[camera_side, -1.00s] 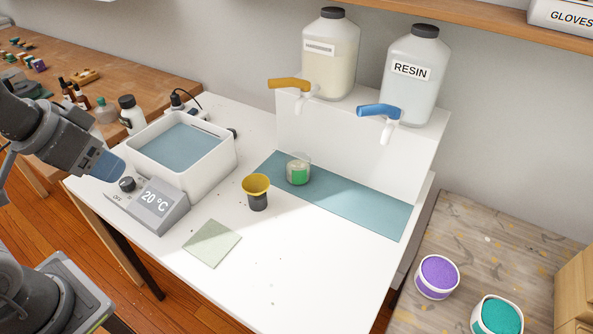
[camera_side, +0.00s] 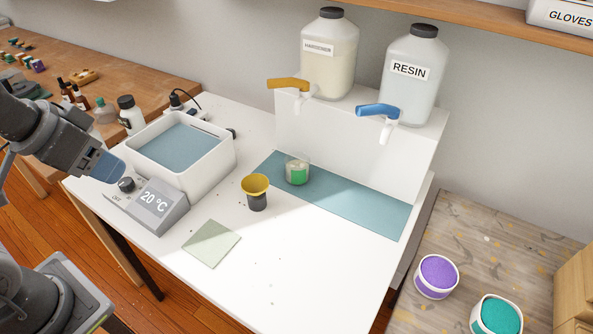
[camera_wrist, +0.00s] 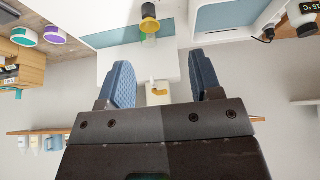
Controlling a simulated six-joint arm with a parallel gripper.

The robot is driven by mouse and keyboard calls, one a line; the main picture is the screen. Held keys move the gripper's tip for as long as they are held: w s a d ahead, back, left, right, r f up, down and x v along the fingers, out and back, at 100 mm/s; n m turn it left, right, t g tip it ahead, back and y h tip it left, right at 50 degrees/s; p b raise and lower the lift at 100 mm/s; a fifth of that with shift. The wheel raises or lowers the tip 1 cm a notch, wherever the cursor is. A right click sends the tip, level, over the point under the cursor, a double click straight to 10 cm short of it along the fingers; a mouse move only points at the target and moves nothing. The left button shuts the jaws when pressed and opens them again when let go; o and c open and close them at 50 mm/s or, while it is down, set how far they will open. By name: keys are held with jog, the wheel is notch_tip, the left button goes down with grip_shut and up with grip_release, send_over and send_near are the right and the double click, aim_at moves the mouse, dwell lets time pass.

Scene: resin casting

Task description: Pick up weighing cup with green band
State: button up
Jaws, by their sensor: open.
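The weighing cup with the green band (camera_side: 297,170) is a small clear cup standing upright on the blue-grey mat (camera_side: 355,210) in the side view. It stands behind and to the right of a dark cup with a yellow funnel-like top (camera_side: 256,191). My gripper (camera_side: 112,167) is at the left of the side view, beside the heated bath and well away from the cup. In the wrist view my gripper (camera_wrist: 163,84) is open, with two blue textured fingers apart and nothing held between them.
A white bath (camera_side: 212,168) with a 20 °C display stands at the table's left. Hardener (camera_side: 328,60) and resin (camera_side: 410,75) bottles with taps stand on a white riser behind the mat. A pale square sheet (camera_side: 211,243) lies in front. The table's front right is clear.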

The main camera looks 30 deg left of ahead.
jog(key=o, duration=0.7)
jog(key=shift+o, duration=0.2)
jog(key=shift+w, duration=0.1)
jog(key=m+g+h, duration=0.2)
jog(key=m, duration=0.4)
send_over(297, 166)
jog(key=s, duration=0.4)
jog(key=f, duration=2.2)
jog(key=shift+s+d+f, duration=0.1)
jog(key=shift+d+f, duration=0.05)
jog(key=shift+d, duration=0.1)
jog(key=shift+x, duration=2.9)
